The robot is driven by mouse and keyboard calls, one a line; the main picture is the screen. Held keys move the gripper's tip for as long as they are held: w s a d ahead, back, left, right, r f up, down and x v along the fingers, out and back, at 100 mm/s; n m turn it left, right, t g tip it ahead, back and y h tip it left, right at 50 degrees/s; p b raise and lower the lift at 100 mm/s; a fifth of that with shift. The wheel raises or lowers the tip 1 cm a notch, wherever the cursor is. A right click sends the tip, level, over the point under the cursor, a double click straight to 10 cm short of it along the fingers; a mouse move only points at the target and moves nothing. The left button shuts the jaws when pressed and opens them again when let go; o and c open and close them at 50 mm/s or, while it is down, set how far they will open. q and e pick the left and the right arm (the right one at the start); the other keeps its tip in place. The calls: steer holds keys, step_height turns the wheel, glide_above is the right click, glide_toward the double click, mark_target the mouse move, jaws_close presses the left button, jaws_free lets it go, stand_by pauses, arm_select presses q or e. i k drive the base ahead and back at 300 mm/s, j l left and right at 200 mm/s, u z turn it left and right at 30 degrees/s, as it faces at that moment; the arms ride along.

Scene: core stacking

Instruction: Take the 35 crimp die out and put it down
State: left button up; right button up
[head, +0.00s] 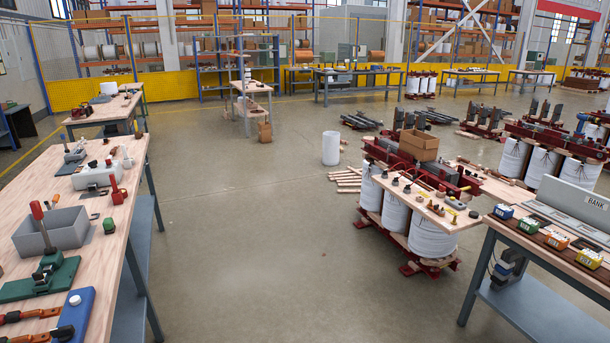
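Several small coloured blocks with pale labels stand in a row along the near edge of the right-hand table: a blue block (504,211), a green block (528,225), an orange block (556,239) and a yellow block (588,259). They may be the crimp dies, but the labels are too small to read, so I cannot tell which one is 35. Neither of my grippers shows in the head view.
The right table (480,247) also carries a grey panel marked BANK (578,206). A wooden workbench (125,215) with a grey bin (50,230) and tools runs along the left. White coils (433,236) under a board stand right of centre. The middle floor is clear.

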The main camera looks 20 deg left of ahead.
mark_target(39, 278)
steer(key=i+u, duration=0.5)
steer(key=i+l+u, duration=0.2)
steer(key=i+u, duration=0.45)
steer(key=u, duration=0.35)
steer(key=i+u, duration=0.2)
steer(key=u, duration=0.25)
steer(key=i+u, duration=0.15)
steer(key=u, duration=0.35)
steer(key=i+l+u, duration=0.1)
steer(key=u, duration=0.4)
steer(key=i+l+u, duration=0.1)
steer(key=l+u, duration=0.2)
steer(key=u, duration=0.2)
